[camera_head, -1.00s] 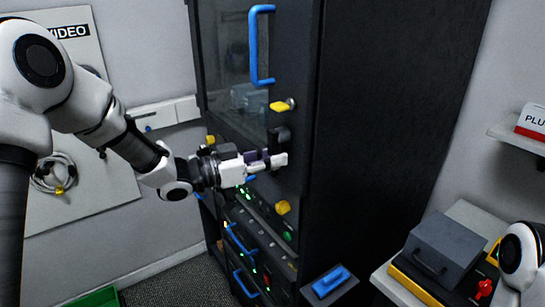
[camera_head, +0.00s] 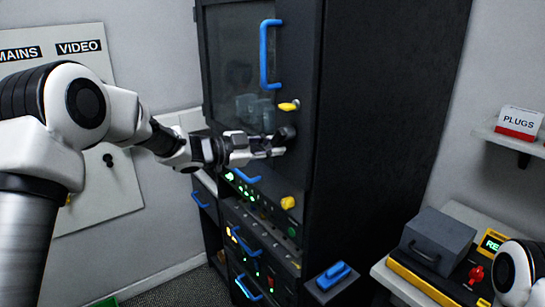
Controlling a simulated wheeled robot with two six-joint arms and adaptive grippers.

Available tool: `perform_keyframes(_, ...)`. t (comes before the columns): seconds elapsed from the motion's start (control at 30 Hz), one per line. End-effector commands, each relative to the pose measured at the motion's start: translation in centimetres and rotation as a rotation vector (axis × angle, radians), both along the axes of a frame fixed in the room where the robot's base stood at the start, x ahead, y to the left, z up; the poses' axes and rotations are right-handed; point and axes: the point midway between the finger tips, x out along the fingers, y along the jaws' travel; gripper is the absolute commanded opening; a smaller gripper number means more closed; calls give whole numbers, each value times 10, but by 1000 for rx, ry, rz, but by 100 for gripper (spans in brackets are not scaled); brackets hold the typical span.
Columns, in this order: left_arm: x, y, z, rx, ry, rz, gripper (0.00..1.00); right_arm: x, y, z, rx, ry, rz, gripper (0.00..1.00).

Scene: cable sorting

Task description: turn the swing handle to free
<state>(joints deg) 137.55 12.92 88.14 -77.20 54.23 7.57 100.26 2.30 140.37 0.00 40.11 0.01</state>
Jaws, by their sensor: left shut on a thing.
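The dark swing handle (camera_head: 288,132) is on the glazed door of the black cabinet, below a yellow knob (camera_head: 289,106). Only its upper part shows clearly. My left gripper (camera_head: 270,150) comes in from the left in front of the door and is shut on the handle's lower part, which the fingers mostly hide. I cannot tell the handle's exact angle. My right arm (camera_head: 518,272) shows only at the lower right edge, and its gripper is out of view.
A blue door pull (camera_head: 265,55) stands above the handle. Another yellow knob (camera_head: 287,202) sits below. Rack units with blue pulls (camera_head: 243,243) fill the lower cabinet. A blue-topped block (camera_head: 332,277) juts out at the front. A grey box (camera_head: 438,240) stands on a side table at right.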

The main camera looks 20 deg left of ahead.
Motion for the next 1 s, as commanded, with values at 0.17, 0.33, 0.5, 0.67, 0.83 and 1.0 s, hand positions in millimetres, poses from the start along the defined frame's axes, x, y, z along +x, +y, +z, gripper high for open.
perform_keyframes(0.17,4,5,6,129,-107,1,0,0,0,-11,0,0,0,40)
perform_keyframes(0.33,7,8,12,256,-207,0,0,0,0,-20,0,0,0,40)
perform_keyframes(0.5,9,11,18,383,-305,1,0,0,0,-30,0,0,0,40)
perform_keyframes(0.67,10,13,24,498,-395,1,0,0,0,-40,0,0,0,40)
perform_keyframes(0.83,11,14,29,602,-474,0,0,0,0,-50,0,0,0,40)
perform_keyframes(1.0,11,15,35,678,-533,1,0,0,0,-56,0,0,0,40)
